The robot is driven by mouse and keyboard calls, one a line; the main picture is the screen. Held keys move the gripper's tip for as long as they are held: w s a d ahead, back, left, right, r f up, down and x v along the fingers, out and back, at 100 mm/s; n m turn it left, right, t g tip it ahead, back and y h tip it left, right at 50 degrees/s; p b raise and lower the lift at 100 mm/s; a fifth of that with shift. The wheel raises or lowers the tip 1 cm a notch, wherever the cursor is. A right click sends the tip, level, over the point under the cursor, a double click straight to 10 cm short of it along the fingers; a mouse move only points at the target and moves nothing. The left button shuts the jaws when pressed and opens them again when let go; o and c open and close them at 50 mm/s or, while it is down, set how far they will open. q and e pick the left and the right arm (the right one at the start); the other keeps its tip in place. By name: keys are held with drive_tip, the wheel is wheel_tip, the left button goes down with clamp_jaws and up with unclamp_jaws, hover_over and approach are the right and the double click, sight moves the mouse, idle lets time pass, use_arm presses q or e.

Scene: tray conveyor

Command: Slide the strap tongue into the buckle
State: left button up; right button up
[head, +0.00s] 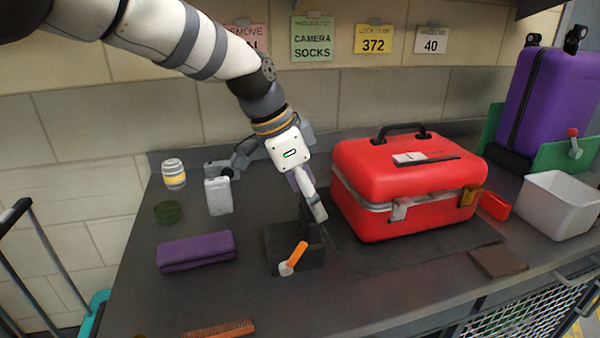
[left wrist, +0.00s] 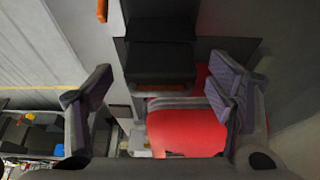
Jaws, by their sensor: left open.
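The red case (head: 410,170) stands on the dark bench with a grey strap-like band (head: 370,206) around its middle. A pale fitting (head: 399,210) and a gold-brown fitting (head: 470,196) sit along the band. I cannot tell which is the tongue and which the buckle. My left gripper (head: 312,197) points down just left of the case, above a black holder (head: 312,258). In the left wrist view my left gripper (left wrist: 162,80) is open, with its fingers apart. Between and beyond them show black blocks (left wrist: 160,63) and the case's red surface (left wrist: 185,132). My right gripper is out of view.
An orange-handled item (head: 296,256) sits at the black holder. A white bin (head: 560,203) and a purple suitcase (head: 545,100) stand at right.

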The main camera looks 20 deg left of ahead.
use_arm(q)
drive_tip(key=shift+w+f, duration=0.1)
drive_tip(key=shift+f, duration=0.05)
drive_tip(key=c, duration=1.3)
drive_tip(key=shift+d+r+p, duration=0.1)
drive_tip(key=shift+r+p, duration=0.35)
drive_tip(key=shift+r, duration=2.2)
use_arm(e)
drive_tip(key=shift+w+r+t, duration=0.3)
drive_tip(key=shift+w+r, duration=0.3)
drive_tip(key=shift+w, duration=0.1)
use_arm(q)
drive_tip(key=shift+r, duration=2)
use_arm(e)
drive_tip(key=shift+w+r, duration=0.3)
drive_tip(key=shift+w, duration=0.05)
